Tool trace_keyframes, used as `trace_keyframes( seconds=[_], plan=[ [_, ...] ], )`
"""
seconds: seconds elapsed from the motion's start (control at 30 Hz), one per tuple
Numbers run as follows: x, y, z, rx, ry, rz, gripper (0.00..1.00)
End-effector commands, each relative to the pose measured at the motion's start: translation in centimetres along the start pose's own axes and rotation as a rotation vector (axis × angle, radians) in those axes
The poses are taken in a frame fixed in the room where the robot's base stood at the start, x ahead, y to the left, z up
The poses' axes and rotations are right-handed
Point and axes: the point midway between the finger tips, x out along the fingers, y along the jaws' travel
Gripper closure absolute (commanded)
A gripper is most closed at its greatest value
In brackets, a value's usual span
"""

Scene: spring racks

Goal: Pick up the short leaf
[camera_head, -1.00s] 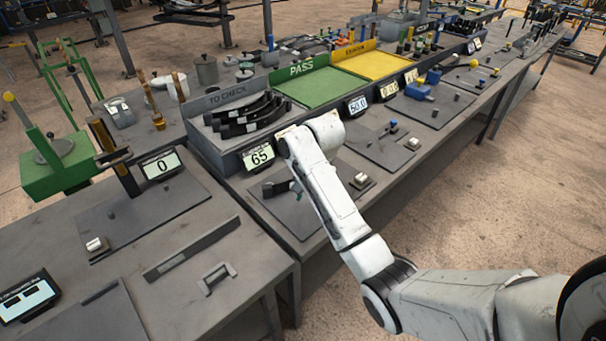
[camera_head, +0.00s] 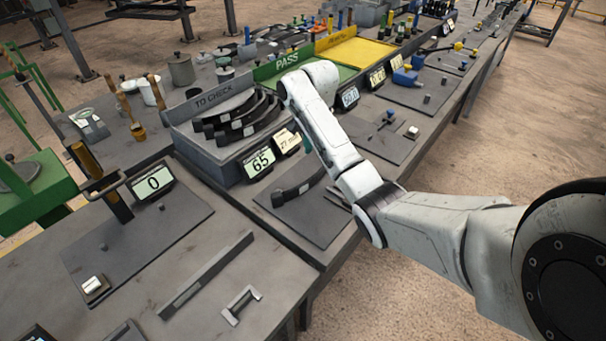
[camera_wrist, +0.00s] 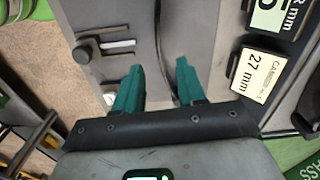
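A dark curved leaf (camera_head: 300,187) lies on the grey gauge plate in front of the 65 display in the head view. In the wrist view a thin dark curved strip (camera_wrist: 159,45), which looks like a leaf seen along its edge, runs between the fingers. My gripper (camera_wrist: 158,65) has two teal fingers standing apart, with no visible grip on the strip. In the head view my arm hides most of the gripper. Several more dark curved leaves (camera_head: 240,117) lie in the TO CHECK tray (camera_head: 203,145) behind. I cannot tell which leaf is shortest.
The 65 display (camera_head: 259,162) and a 27 mm card (camera_head: 288,142) stand behind the plate; the card is close to the fingers in the wrist view (camera_wrist: 257,76). Green PASS (camera_head: 345,71) and yellow trays (camera_head: 355,52) are further back. A grey bar (camera_head: 205,275) lies on the left bench.

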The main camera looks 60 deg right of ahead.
Motion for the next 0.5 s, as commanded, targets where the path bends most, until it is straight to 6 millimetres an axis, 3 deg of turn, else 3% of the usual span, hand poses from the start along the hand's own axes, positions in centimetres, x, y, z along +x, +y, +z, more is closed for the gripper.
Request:
trace_keyframes(
  seconds=[0.5],
  plan=[
    [5.5,0.1,-0.1,0.0,0.0,0.0,0.6]
  ],
)
